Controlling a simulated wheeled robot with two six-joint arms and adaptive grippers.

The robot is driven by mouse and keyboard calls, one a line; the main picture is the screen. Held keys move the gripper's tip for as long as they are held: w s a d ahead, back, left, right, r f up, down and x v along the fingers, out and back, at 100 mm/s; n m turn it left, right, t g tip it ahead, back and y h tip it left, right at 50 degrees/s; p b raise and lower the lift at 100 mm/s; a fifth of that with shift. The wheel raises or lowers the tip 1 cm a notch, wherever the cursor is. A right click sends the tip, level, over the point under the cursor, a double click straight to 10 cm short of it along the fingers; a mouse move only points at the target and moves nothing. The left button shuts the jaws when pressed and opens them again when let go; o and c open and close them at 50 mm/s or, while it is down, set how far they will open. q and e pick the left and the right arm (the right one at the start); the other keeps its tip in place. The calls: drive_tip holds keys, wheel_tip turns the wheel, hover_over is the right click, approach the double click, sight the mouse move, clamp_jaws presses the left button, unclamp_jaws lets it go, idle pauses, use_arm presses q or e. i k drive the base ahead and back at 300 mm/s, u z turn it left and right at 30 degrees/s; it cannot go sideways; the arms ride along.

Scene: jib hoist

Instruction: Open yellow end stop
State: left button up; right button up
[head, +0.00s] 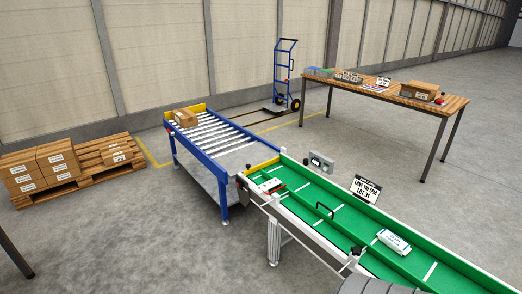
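A yellow plate (262,166) stands across the left end of the green conveyor (322,196), where it meets the blue roller table (196,140). A second yellow plate (198,108) stands at the far end of the roller table, behind a carton (185,118). I cannot tell which one is the end stop; both look upright. A red and white item (271,185) lies on the green belt near the first plate. Neither of my grippers shows in the head view.
A white pack (394,241) lies on the green belt. A lot sign (366,188) and a grey box (321,162) stand at its far edge. Cartons on pallets (40,167) are at left. A wooden table (385,94) and blue hand truck (285,72) stand behind.

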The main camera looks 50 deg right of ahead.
sight(249, 171)
drive_tip(key=z, duration=0.4)
drive_tip(key=i, duration=1.6)
drive_tip(key=z, duration=1)
drive_tip(key=i, duration=1)
drive_tip(key=z, duration=1.55)
drive_tip(key=i, duration=0.7)
drive_tip(key=z, duration=0.65)
